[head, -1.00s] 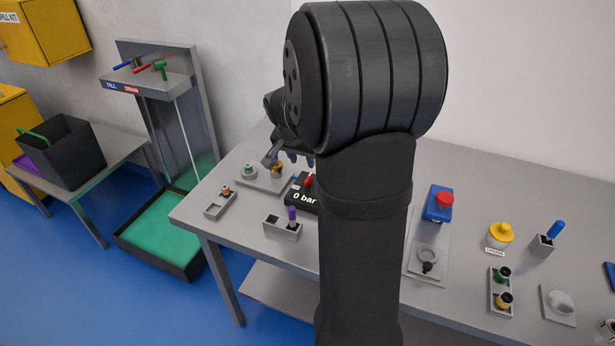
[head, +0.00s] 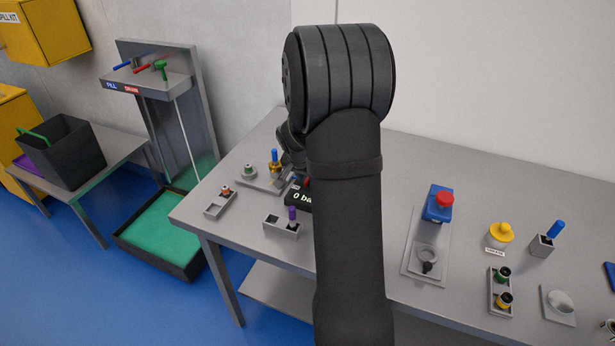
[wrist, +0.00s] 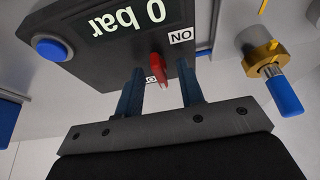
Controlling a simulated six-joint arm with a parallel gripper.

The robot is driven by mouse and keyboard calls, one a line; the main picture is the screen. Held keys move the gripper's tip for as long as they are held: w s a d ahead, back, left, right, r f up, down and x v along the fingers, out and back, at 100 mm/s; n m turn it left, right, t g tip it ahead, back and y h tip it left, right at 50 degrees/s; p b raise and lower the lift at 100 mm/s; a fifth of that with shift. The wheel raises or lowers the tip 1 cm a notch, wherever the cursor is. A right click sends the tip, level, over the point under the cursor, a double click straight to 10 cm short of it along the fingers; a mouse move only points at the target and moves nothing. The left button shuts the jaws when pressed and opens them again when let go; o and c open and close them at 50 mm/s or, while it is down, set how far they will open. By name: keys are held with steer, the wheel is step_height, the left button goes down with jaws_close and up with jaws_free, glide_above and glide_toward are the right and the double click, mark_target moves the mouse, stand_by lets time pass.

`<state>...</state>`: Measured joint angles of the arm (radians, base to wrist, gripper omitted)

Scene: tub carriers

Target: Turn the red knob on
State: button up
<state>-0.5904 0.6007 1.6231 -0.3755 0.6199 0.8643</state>
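The red knob (wrist: 159,68) sits on the face of a dark box (wrist: 90,50) whose display reads "0 bar", upside down in the wrist view. An ON label (wrist: 180,37) is beside the knob. A second label by the knob's lower end is partly hidden by a finger. My gripper (wrist: 160,84) is open, with one finger on either side of the knob; I cannot tell whether either touches it. In the head view the red knob (head: 307,182) is mostly hidden behind my arm, and my gripper (head: 289,178) is over the box.
A brass fitting with a blue handle (wrist: 284,95) stands close to the box. The box also carries a blue button (wrist: 52,48). A grey holder with a purple-topped piece (head: 291,214) is in front. A blue block with a red button (head: 439,203) stands right.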

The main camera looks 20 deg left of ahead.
jaws_close()
steer(key=shift+n, duration=0.3)
steer(key=n+y, duration=0.1)
steer(key=n, duration=0.3)
steer(key=shift+d+y, duration=0.15)
steer(key=shift+y, duration=0.25)
steer(key=n+g+y, duration=0.1)
steer(key=n, duration=0.3)
steer(key=shift+w+d, duration=0.1)
steer(key=shift+w, duration=0.05)
steer(key=n+g, duration=0.1)
steer(key=n, duration=0.1)
steer(key=n+g+y, duration=0.1)
steer(key=n, duration=0.2)
steer(key=shift+w+y, duration=0.1)
steer(key=shift+y, duration=0.2)
steer(key=shift+w+n+g, duration=0.1)
steer(key=shift+n+g, duration=0.7)
steer(key=shift+n, duration=1.4)
